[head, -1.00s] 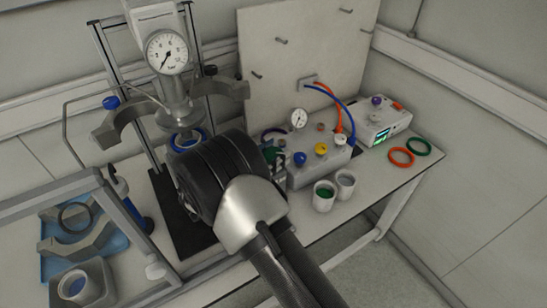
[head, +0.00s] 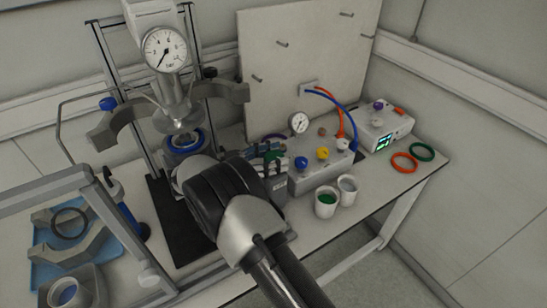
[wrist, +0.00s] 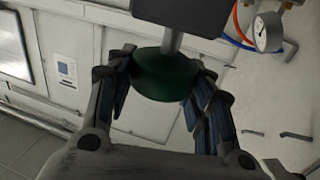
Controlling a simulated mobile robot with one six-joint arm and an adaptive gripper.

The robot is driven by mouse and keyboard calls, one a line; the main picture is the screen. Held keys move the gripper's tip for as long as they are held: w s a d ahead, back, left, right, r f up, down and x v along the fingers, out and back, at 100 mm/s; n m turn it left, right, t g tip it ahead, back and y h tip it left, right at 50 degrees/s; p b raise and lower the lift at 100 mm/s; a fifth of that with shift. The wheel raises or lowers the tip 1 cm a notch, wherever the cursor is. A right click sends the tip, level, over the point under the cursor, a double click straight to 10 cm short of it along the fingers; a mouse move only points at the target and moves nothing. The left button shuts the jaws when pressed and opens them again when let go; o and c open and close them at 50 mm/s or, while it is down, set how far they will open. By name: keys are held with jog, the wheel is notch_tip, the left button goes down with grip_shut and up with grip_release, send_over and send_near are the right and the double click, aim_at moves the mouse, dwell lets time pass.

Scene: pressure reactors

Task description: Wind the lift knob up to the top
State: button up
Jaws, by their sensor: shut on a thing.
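The lift knob is a dark green round knob (wrist: 165,82) on a grey shaft under a dark block in the wrist view. My gripper (wrist: 166,70) is shut on it, with blue-padded fingers on both sides. In the head view my gripper (head: 268,158) is at the right of the reactor stand, and my wrist hides part of the stand's base. The reactor vessel with a blue ring (head: 184,141) stands just below the reactor head (head: 176,95), which carries a round gauge (head: 165,48). Whether vessel and head touch is unclear.
Grey clamp halves (head: 112,128) flank the head. A valve box (head: 318,172) with coloured knobs and two cups (head: 326,203) stand close right of my gripper. A framed guard (head: 130,240) and blue tray (head: 48,268) are at the left. Rings (head: 404,162) lie far right.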

aim_at(274, 156)
jog(key=o, duration=1.1)
notch_tip(274, 156, up, 10)
jog(key=shift+r, duration=0.1)
